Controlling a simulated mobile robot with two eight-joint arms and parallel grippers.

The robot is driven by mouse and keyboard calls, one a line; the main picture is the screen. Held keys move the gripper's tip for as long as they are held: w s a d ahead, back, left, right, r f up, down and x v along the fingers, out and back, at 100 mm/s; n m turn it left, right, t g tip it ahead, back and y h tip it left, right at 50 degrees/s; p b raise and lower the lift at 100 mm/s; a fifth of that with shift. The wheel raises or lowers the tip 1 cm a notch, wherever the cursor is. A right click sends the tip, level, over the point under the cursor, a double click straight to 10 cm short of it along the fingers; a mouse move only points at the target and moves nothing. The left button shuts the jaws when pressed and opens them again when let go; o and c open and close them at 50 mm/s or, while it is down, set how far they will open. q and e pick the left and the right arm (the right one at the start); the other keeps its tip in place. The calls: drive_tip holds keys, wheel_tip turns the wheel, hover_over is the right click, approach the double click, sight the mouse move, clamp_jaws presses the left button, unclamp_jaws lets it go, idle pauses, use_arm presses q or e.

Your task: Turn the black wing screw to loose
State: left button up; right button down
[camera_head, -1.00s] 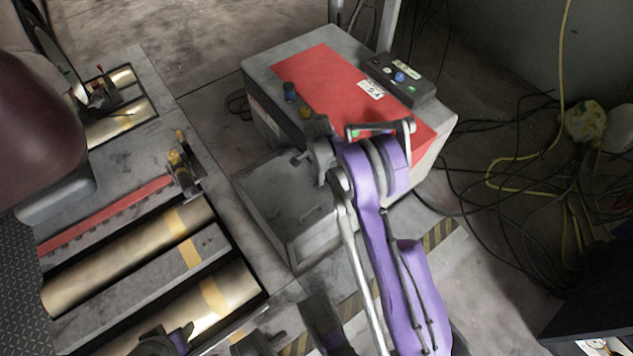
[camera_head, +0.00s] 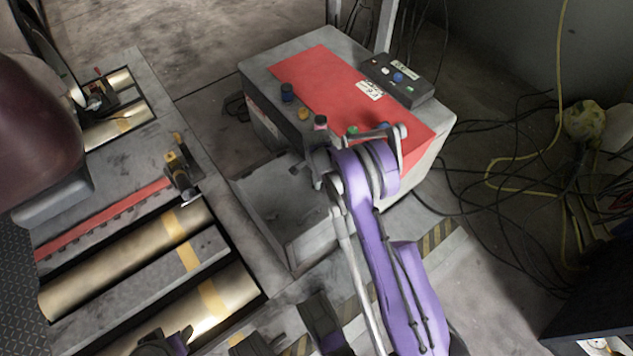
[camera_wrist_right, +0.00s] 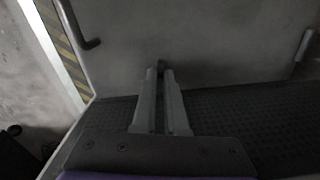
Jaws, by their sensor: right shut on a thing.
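My right gripper (camera_wrist_right: 160,73) points at a grey metal face in the right wrist view. Its two fingers are close together, shut on a small dark piece at their tips that I take to be the black wing screw (camera_wrist_right: 161,63). The fingers hide most of it, so its wings and angle cannot be made out. In the head view my purple right arm reaches the near side of the grey cabinet (camera_head: 262,72), and its wrist hides the gripped spot. Dark parts with some purple show at the bottom edge, perhaps of my left arm; its jaws cannot be made out.
An open grey tray (camera_head: 275,200) is below. Rollers (camera_head: 150,262) lie at left. Cables (camera_head: 500,185) clutter the right floor.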

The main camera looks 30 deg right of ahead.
drive_tip(key=shift+n, duration=0.8)
drive_tip(key=c, duration=1)
unclamp_jaws()
drive_tip(key=shift+o, duration=0.2)
wheel_tip(320, 180, up, 11)
drive_tip(key=p, duration=0.3)
drive_tip(key=shift+f, duration=0.1)
